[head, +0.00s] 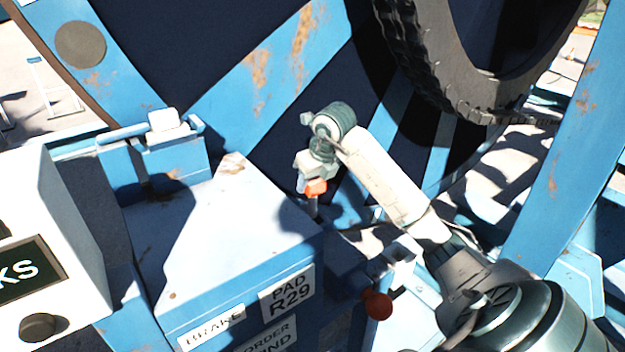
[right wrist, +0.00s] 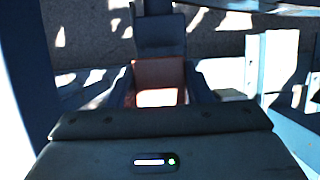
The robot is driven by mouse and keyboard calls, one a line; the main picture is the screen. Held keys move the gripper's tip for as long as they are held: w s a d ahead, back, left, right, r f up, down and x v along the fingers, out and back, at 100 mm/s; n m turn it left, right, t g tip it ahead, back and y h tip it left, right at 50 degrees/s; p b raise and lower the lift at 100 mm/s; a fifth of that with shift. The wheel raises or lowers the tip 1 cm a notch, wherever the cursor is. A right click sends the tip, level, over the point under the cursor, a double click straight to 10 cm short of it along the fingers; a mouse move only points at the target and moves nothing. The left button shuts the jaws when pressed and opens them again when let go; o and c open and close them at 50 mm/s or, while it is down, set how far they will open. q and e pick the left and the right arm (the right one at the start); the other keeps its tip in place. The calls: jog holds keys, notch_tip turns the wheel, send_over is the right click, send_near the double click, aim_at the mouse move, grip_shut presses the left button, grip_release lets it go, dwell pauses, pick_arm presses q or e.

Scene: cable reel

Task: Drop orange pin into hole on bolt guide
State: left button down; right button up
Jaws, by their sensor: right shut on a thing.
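The orange pin (head: 316,187) hangs upright below my right gripper (head: 314,176), its orange head at the jaws and a thin shank pointing down. In the right wrist view the orange head (right wrist: 158,82) sits between the two dark fingers of my right gripper (right wrist: 160,90), which is shut on it. The pin is just beyond the right edge of the blue cabinet. Below it is a dark blue block (head: 345,268), which looks like the bolt guide, with a red knob (head: 376,304) beside it. I cannot make out the hole. My left gripper is not in view.
The blue cabinet (head: 240,225) carries lettered plates on its front. A blue bracket (head: 165,157) stands at its back left. A white box (head: 60,205) is at the left. The large reel (head: 275,60) with rusty blue spokes rises close behind my right arm.

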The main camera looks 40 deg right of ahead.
aim_at(313, 210)
jog(key=shift+f+b, duration=0.8)
jog(key=shift+f, duration=0.25)
jog(key=shift+f, duration=0.15)
dwell(0.3)
jog(key=shift+f+b, duration=2.55)
jog(key=shift+f, duration=0.55)
jog(key=shift+f+b, duration=0.55)
jog(key=o, duration=1.4)
